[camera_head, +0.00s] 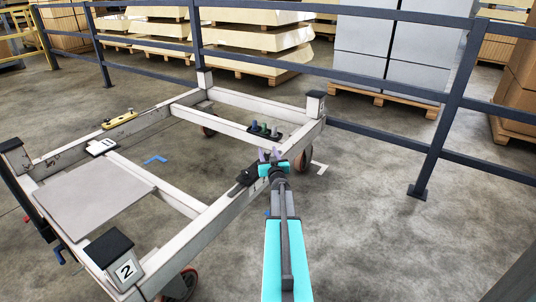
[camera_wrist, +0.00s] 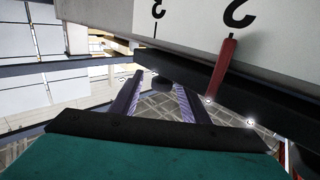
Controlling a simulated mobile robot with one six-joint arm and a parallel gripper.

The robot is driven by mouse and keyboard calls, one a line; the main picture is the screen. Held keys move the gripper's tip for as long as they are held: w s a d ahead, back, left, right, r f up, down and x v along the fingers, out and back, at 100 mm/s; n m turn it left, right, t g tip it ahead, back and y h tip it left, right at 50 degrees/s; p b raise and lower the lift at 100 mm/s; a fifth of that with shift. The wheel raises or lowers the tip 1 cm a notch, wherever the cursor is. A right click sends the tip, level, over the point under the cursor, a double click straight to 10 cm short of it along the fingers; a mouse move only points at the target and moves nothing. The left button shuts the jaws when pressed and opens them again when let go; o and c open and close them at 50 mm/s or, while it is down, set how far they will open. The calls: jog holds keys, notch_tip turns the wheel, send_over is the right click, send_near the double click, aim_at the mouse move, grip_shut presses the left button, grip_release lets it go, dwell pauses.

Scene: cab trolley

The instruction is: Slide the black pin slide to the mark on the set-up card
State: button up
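My gripper (camera_head: 269,155) is at the trolley's right side beam in the head view, close beside a small black block (camera_head: 249,175) on that beam. In the wrist view my two purple fingers (camera_wrist: 159,84) stand apart. A dark rounded knob (camera_wrist: 162,82) shows between their tips; contact cannot be told. A black rail (camera_wrist: 200,82) runs under a pale scale (camera_wrist: 190,22) with the numerals 3 and 2. A red pointer (camera_wrist: 222,68) lies across the rail near the 2. A white card with a dark mark (camera_head: 101,147) is on the far left beam; I cannot tell whether it is the set-up card.
The trolley frame (camera_head: 262,104) has black-capped corner posts and a grey plate (camera_head: 95,200). Several coloured pegs (camera_head: 264,130) stand on its cross beam. A yellow level-like bar (camera_head: 119,119) lies on the far left beam. A dark railing (camera_head: 440,120) stands behind; floor at right is clear.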

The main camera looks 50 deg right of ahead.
jog(key=shift+a, duration=0.1)
jog(key=shift+p+v, duration=0.35)
jog(key=shift+v, duration=0.7)
jog(key=p+v, duration=0.2)
jog(key=v, duration=0.9)
jog(key=shift+s+p, duration=0.3)
jog(key=shift+p, duration=0.05)
jog(key=shift+a, duration=0.15)
